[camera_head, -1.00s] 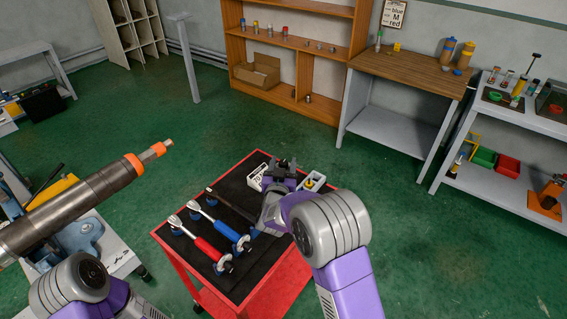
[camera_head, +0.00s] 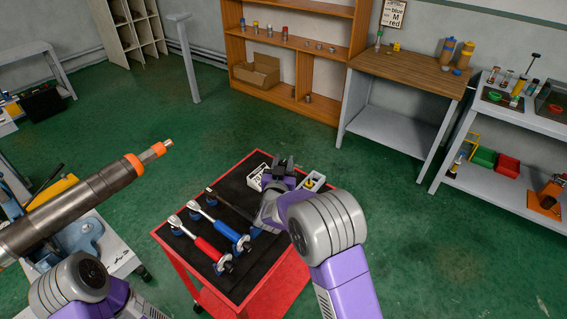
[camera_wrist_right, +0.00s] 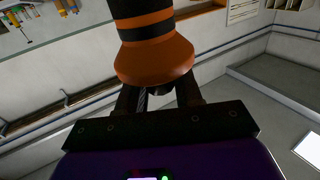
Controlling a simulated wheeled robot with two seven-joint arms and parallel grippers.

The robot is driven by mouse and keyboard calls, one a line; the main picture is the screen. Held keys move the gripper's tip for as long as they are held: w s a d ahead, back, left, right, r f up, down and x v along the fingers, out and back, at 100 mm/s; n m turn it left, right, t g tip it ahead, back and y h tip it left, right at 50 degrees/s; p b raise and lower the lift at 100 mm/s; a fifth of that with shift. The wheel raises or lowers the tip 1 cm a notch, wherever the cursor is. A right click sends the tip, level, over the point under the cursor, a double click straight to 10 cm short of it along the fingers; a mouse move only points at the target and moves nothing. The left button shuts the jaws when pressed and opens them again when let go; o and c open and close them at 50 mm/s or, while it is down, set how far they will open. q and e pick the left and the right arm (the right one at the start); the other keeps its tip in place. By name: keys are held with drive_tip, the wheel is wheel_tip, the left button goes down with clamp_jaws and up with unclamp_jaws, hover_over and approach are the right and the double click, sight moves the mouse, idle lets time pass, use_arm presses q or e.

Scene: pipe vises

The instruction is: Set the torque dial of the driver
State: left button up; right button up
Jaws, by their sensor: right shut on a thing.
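My right gripper (camera_head: 282,165) is over the far end of the red cart's black top. In the right wrist view, its two dark fingers (camera_wrist_right: 160,92) are shut at the narrow lower end of an orange-and-black flared body (camera_wrist_right: 155,58), which looks like the driver. The fingers hide the gripped part, and no dial scale can be read. In the head view I cannot make the driver out clearly. My left arm shows only at the bottom left; its gripper is out of view.
The red cart (camera_head: 180,262) carries a red wrench (camera_head: 205,246), a blue wrench (camera_head: 222,226), a dark tool (camera_head: 232,206), a white number card (camera_head: 256,177) and a pale tray (camera_head: 317,187). A grey pipe with orange bands (camera_head: 85,202) extends in from the left. Green floor surrounds the cart.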

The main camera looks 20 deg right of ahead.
drive_tip(key=shift+h, duration=0.3)
drive_tip(key=m+g+h+p, duration=0.2)
drive_tip(key=m+h, duration=0.1)
drive_tip(key=shift+a+r+g+h, duration=0.1)
drive_tip(key=shift+g+h, duration=0.2)
drive_tip(key=shift+g, duration=0.1)
drive_tip(key=shift+m+g+h+p, duration=0.35)
drive_tip(key=shift+m+g+h, duration=0.75)
drive_tip(key=m+g+h, duration=0.1)
drive_tip(key=m+g, duration=0.1)
drive_tip(key=g, duration=0.1)
drive_tip(key=shift+h, duration=0.4)
drive_tip(key=shift+m+g+h, duration=0.7)
drive_tip(key=shift+m+g, duration=0.5)
drive_tip(key=shift+g, duration=0.4)
drive_tip(key=shift+m+g, duration=0.3)
drive_tip(key=shift+g, duration=0.1)
drive_tip(key=o, duration=0.9)
drive_tip(key=shift+o, duration=0.2)
